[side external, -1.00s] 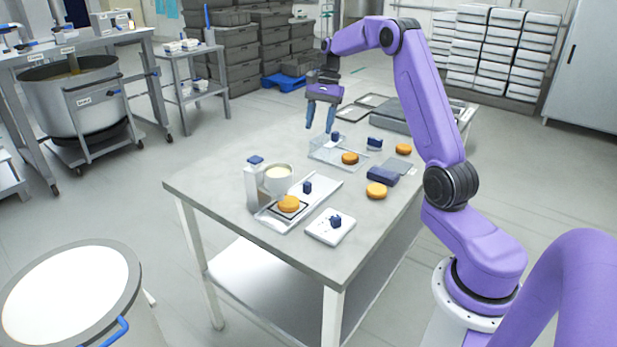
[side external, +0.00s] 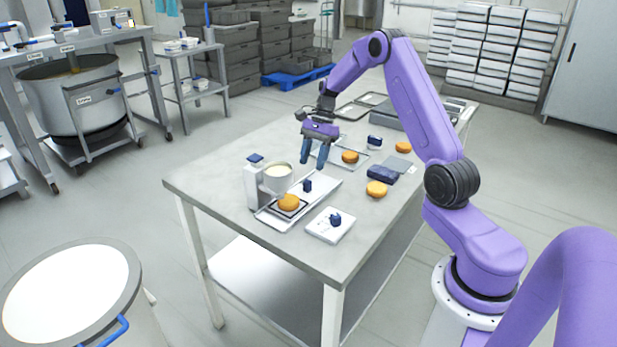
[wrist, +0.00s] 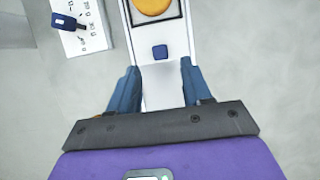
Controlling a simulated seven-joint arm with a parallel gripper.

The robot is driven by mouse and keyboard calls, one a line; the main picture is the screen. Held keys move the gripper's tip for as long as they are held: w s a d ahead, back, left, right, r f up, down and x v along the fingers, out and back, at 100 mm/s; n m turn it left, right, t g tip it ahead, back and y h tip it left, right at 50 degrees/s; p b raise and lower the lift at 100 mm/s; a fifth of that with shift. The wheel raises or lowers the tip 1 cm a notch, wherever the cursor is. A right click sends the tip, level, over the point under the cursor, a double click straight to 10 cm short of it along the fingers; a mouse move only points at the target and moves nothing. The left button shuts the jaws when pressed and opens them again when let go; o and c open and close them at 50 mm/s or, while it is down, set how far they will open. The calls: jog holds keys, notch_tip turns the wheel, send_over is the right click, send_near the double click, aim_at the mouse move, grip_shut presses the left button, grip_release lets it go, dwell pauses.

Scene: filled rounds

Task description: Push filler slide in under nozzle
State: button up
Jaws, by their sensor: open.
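The filler (side external: 252,188) stands near the table's front, with a pale-filled hopper (side external: 278,179) on it. The nozzle is not clearly visible. A light track (side external: 326,184) runs out from the filler. On it, an orange-brown round (side external: 288,203) sits in a dark-edged slide plate; the round also shows at the top of the wrist view (wrist: 153,6). A dark blue knob (side external: 307,186) stands behind the round on the track and appears in the wrist view (wrist: 160,52). My gripper (side external: 313,164) is open and empty above the track's far end, its fingers either side of the track in the wrist view.
Two loose rounds (side external: 376,189) (side external: 403,147), a dark blue block (side external: 382,174) and a clear tray with a round (side external: 350,157) stand farther back. The table's left side is clear.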

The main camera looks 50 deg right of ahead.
aim_at(307, 181)
jog(key=x, duration=0.5)
jog(key=shift+a+f, duration=0.15)
jog(key=shift+f, duration=0.25)
grip_shut()
